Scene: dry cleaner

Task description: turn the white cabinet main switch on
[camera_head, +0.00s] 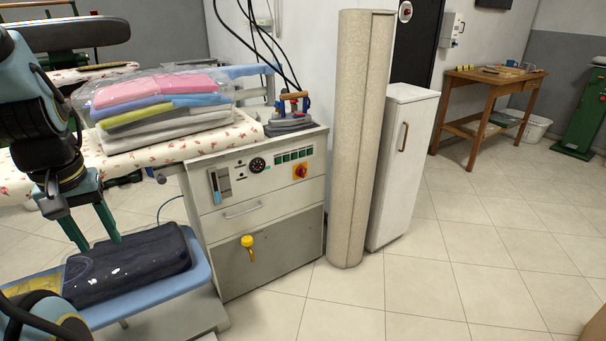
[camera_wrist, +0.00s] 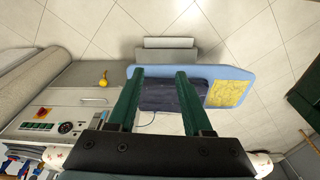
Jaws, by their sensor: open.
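A white control cabinet (camera_head: 215,228) stands under the ironing board in the head view; its panel also shows at the left of the wrist view (camera_wrist: 85,97). The main switch, a red knob on a yellow plate (camera_head: 300,171), is on its front at the upper right, below a row of green buttons. It is small in the wrist view (camera_wrist: 43,112); I cannot tell its setting. My gripper (camera_head: 101,246) is open and empty, fingers pointing down above a dark folded garment (camera_head: 130,265). It is left of the switch and well apart from it. The fingers also show in the wrist view (camera_wrist: 160,72).
A blue board (camera_head: 195,287) carries the garment, left of the cabinet. A yellow handle (camera_head: 248,244) sticks out of the cabinet's lower front. Bagged clothes (camera_head: 160,100) and an iron (camera_head: 291,106) lie above. A rolled carpet (camera_head: 355,140) stands right of the cabinet. The floor in front is clear.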

